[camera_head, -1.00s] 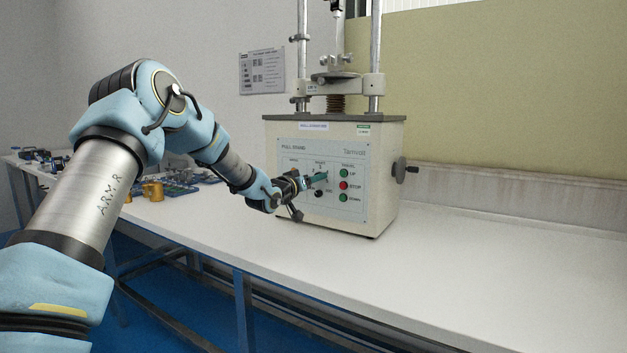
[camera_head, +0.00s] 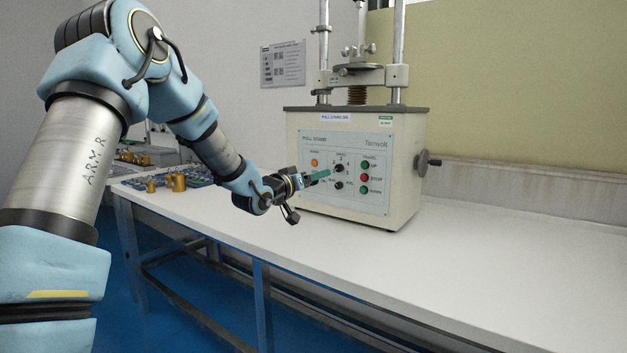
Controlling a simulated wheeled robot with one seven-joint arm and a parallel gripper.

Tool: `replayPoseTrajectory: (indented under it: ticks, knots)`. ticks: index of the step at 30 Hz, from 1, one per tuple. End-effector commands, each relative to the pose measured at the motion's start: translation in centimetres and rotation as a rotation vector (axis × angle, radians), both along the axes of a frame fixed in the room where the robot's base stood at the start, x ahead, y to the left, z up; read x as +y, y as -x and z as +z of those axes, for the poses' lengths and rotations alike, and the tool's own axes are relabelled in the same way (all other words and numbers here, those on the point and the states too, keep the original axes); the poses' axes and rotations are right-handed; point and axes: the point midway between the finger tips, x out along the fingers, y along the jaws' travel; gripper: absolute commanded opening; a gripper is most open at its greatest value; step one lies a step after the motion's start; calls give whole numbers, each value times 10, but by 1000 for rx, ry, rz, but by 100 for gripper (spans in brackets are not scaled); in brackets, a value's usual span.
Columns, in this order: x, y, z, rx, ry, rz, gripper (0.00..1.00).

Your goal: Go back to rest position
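My gripper (camera_head: 319,175) has teal fingertips and is in front of the control panel (camera_head: 345,170) of the pull stand (camera_head: 408,165). Its tips point right, towards the upper black selector knob (camera_head: 339,168). I cannot tell whether the tips touch the panel or how far apart the fingers are. Nothing held is visible. My arm reaches in from the left. The panel shows an orange lamp (camera_head: 314,163) and UP, STOP and DOWN buttons, with the red STOP button (camera_head: 364,177) in the middle. Part of the panel's lower left is hidden by my gripper.
The stand is on a long white table (camera_head: 480,270) that is clear to the right and in front. Brass weights (camera_head: 178,181) and small parts lie on the left end. A hand crank (camera_head: 430,161) sticks out on the stand's right side.

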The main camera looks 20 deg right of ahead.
Motion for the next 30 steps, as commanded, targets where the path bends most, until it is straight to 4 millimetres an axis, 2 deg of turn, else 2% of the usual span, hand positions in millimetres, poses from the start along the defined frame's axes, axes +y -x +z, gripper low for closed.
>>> replayPoseTrajectory:
  ticks: [4,17,20,23,25,29,30]
  knots:
    - [5,3,0,0,0,-1,62]
    - [5,3,0,0,0,0,62]
    - [13,1,-5,8,-30,17,62]
    - [41,-5,-21,37,-134,82,62]
    - [75,-10,-40,77,-248,152,62]
    - [160,-4,-78,197,-484,296,62]
    - [187,2,-89,240,-550,336,62]
